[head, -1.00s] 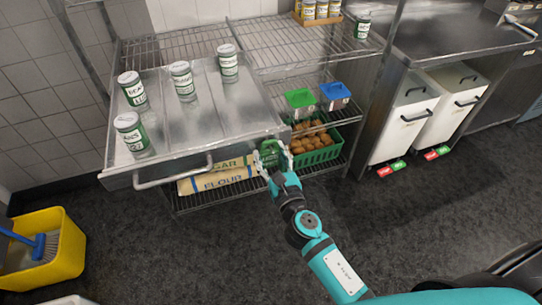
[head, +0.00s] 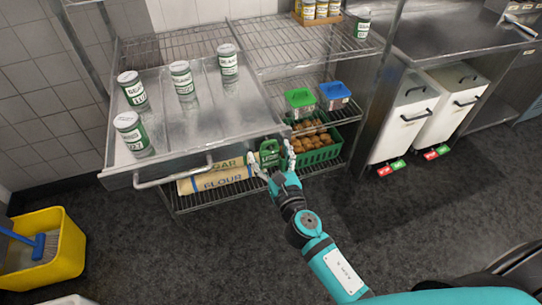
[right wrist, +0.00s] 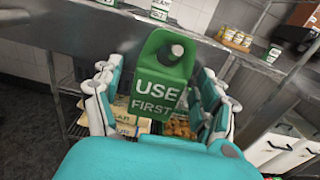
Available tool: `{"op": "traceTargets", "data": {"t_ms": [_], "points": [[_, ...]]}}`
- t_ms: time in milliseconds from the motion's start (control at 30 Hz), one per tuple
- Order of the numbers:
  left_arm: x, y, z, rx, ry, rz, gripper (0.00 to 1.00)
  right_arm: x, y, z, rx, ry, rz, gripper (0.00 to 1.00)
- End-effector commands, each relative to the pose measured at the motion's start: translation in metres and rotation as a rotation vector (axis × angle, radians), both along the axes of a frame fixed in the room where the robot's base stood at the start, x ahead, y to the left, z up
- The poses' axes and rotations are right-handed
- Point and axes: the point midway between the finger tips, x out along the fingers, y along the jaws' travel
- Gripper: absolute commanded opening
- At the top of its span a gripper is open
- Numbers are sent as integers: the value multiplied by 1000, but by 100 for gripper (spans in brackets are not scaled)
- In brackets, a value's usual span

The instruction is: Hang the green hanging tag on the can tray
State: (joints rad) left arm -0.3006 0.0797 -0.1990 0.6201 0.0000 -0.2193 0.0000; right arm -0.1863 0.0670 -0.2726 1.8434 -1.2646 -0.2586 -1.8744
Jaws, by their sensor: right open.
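The green hanging tag (head: 269,153) is at the front right corner of the metal can tray (head: 205,118). In the right wrist view the tag (right wrist: 160,75) faces me upright, with "USE FIRST" on it and a hole near its top. Its top is close to the tray's front edge; I cannot tell for sure that it hangs there. My right gripper (head: 271,162) is open, with its fingers apart on both sides of the tag and below it. In the right wrist view the fingers (right wrist: 160,103) stand clear of the tag. My left gripper is not in view.
Several green cans (head: 181,80) stand on the tray, which has a front handle (head: 173,172). Below are flour and sugar bags (head: 217,178) and a green crate (head: 318,154). A yellow bucket (head: 66,250) stands left. White bins (head: 408,120) stand right. The floor in front is clear.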

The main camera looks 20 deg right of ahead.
Motion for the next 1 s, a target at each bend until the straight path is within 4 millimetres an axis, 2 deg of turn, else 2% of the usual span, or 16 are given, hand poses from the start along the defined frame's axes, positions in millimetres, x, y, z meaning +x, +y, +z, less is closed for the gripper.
{"op": "traceTargets", "data": {"t_ms": [167,400,700,833,1000], "points": [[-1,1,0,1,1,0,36,-13,0,-1,0,2,0,75],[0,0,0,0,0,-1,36,-63,-2,-1,1,5,-1,75],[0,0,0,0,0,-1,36,-108,-4,-1,-5,4,2,75],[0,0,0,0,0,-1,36,-118,-4,0,-2,1,2,75],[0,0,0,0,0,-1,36,-120,-4,0,0,0,0,75]]}}
